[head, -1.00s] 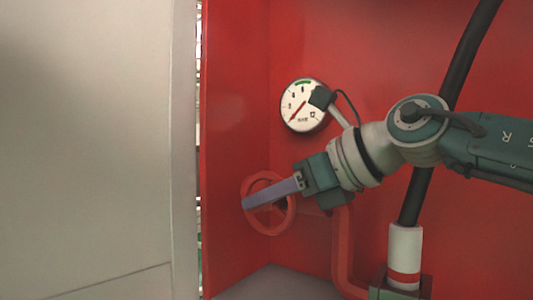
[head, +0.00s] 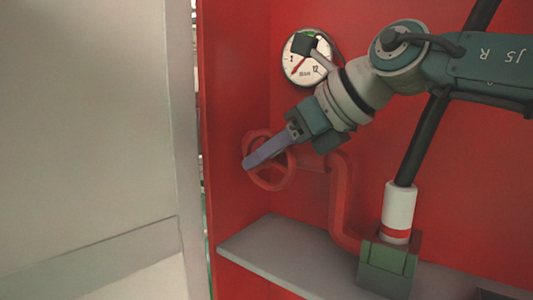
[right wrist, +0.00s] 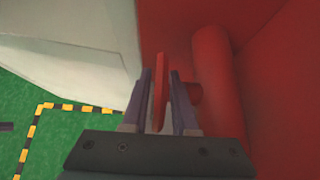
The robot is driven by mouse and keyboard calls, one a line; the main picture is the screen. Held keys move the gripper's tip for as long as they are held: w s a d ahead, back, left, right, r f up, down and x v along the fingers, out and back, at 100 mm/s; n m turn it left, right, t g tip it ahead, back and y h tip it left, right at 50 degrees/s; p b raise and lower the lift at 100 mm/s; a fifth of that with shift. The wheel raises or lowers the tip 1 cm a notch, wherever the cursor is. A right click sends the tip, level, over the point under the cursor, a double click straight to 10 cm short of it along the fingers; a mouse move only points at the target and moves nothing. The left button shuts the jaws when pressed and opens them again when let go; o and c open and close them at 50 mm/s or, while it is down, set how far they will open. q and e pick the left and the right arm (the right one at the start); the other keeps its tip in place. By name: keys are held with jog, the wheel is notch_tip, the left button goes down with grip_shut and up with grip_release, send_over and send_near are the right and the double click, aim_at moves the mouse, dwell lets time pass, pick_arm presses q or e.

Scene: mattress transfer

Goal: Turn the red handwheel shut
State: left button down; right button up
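The red handwheel (head: 269,184) stands at the left part of the red cabinet, on a red pipe. My right gripper (head: 249,164) reaches it from the upper right, with its fingers lying across the wheel in the head view. In the right wrist view the wheel's rim (right wrist: 160,85) shows edge-on between the two fingers of the right gripper (right wrist: 161,90). A narrow gap shows on each side of the rim, so the gripper looks open around it. The fingers hide part of the wheel in the head view. My left gripper is not in view.
A round white gauge (head: 300,72) is on the wall above, partly covered by my right wrist. A red pipe (head: 343,205) bends down to a grey shelf (head: 275,243). A black pole (head: 425,135) rises from a green block (head: 387,265). A pale panel (head: 85,120) fills the left.

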jog(key=o, duration=0.3)
jog(key=v, duration=1)
jog(key=shift+p, duration=0.4)
